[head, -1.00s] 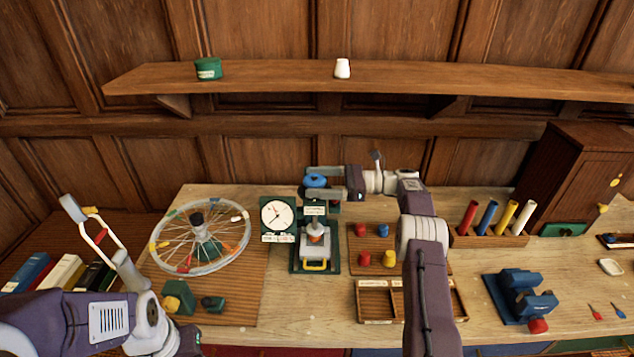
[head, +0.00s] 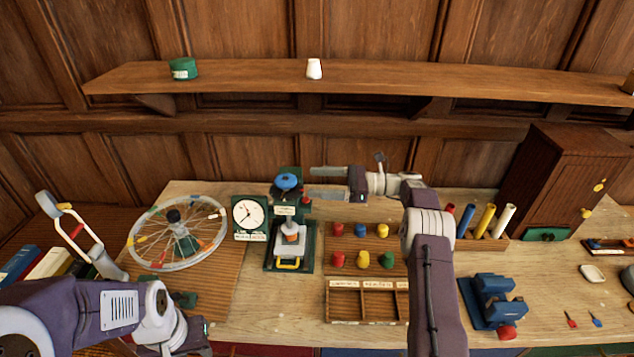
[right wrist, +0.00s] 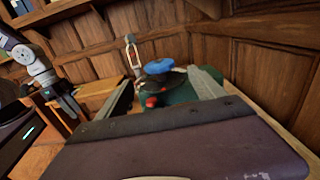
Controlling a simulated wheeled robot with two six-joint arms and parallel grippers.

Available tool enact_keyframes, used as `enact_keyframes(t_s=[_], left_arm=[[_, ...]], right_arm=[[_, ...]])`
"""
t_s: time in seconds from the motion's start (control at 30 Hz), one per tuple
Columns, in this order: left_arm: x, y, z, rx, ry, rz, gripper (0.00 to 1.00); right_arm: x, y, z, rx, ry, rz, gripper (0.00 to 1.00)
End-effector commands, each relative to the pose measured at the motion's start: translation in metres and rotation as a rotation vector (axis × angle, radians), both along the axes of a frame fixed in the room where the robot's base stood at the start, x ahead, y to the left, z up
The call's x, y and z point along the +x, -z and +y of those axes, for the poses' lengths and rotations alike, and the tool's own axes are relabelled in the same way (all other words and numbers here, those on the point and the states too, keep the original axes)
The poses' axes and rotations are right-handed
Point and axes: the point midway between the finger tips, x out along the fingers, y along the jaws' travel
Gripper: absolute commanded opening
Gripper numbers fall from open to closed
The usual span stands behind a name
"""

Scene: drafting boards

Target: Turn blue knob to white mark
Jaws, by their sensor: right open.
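The blue knob (head: 287,181) sits on top of a green press-like stand (head: 272,262) in the head view. It also shows in the right wrist view (right wrist: 162,65), above a dark disc and beyond the fingers. I cannot make out a white mark beside it. My right gripper (head: 318,183) is open and empty, with its fingers pointing left. Its tips are just right of the knob, apart from it, at about its height. My left gripper (head: 190,336) is low at the left front, far from the knob, and its fingers are unclear.
A white dial gauge (head: 248,213) stands left of the stand, with a spoked wheel (head: 178,232) beyond it. Several coloured pegs (head: 361,230) and a compartment tray (head: 365,319) are on the right. A shelf (head: 240,76) crosses above.

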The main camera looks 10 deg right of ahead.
Motion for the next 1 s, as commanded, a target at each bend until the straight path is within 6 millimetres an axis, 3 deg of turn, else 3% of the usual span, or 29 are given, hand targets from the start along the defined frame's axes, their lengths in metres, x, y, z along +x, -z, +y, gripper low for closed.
enact_keyframes(t_s=[0.27,0.5,0.67,0.83,1.0], left_arm=[[0.0,0.026,0.0,0.0,0.0,0.0,0.36],[0.0,0.037,0.0,0.0,0.0,0.0,0.36],[0.0,0.038,0.0,0.0,0.0,0.0,0.36],[0.0,0.033,0.0,0.0,0.0,0.0,0.36],[0.0,0.021,0.0,0.0,0.0,0.0,0.36]], right_arm=[[0.002,-0.026,0.02,0.068,0.269,-0.044,0.78],[-0.03,-0.013,0.029,0.012,0.483,-0.01,0.78],[-0.039,-0.008,0.03,-0.007,0.519,0.003,0.78],[-0.032,-0.009,0.037,-0.006,0.515,0.004,0.78],[-0.008,-0.011,0.063,-0.006,0.511,0.005,0.78]])
